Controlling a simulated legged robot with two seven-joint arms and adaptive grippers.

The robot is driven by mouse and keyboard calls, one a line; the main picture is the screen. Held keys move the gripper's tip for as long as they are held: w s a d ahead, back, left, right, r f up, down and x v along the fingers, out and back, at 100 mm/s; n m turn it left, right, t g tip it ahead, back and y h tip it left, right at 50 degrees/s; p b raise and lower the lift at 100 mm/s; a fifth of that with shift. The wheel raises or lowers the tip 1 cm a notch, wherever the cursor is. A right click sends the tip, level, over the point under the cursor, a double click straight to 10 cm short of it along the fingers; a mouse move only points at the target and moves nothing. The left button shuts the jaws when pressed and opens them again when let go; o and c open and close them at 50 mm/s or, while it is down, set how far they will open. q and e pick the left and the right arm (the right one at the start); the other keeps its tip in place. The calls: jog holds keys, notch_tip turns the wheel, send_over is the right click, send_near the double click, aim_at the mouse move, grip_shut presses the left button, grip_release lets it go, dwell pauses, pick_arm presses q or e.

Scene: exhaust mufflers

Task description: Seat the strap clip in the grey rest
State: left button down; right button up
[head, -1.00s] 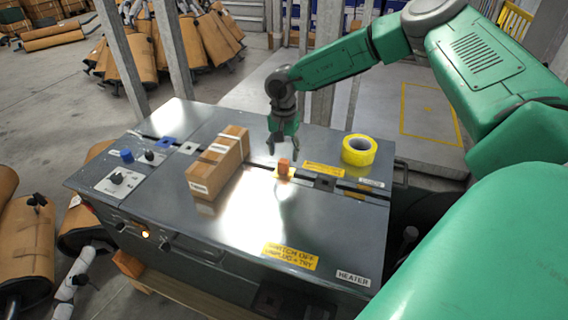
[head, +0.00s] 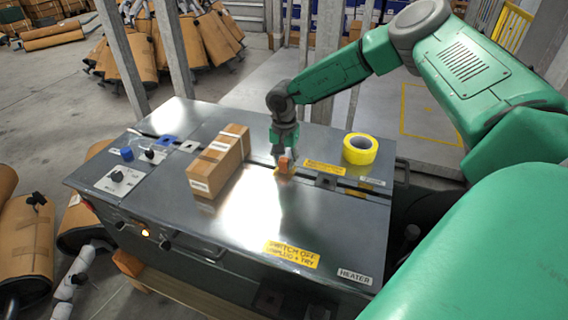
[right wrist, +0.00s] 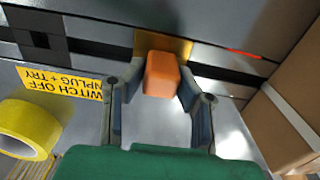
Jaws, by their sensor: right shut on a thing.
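The strap clip looks like a small orange block (head: 286,165) on the bench top, at the yellow patch in the dark slot. In the right wrist view the clip (right wrist: 161,75) stands between the two fingers. My right gripper (head: 284,156) has come down on it from above and is shut on it. I cannot tell whether the clip is clear of the yellow patch (right wrist: 172,44). The grey rest seems to be the small light-grey square (head: 189,146) along the same slot, left of the cardboard box and apart from the gripper. My left gripper is out of view.
A taped cardboard box (head: 218,162) stands between the clip and the grey square. A blue square (head: 166,140) lies farther left and a dark square (head: 326,182) to the right. A yellow tape roll (head: 360,149) sits at the right. The bench front is mostly clear.

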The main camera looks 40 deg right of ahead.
aim_at(284, 158)
notch_tip(284, 158, up, 10)
jog(key=shift+r+p, duration=0.1)
jog(key=shift+p, duration=0.6)
jog(key=s+a+n, duration=0.6)
jog(key=s+a, duration=0.2)
jog(key=a, duration=0.3)
jog(key=s+a+n, duration=0.6)
jog(key=s+a, duration=0.2)
jog(key=a, duration=0.4)
jog(key=shift+a+n, duration=0.15)
jog(key=shift+n, duration=0.15)
jog(key=shift+w+r, duration=0.1)
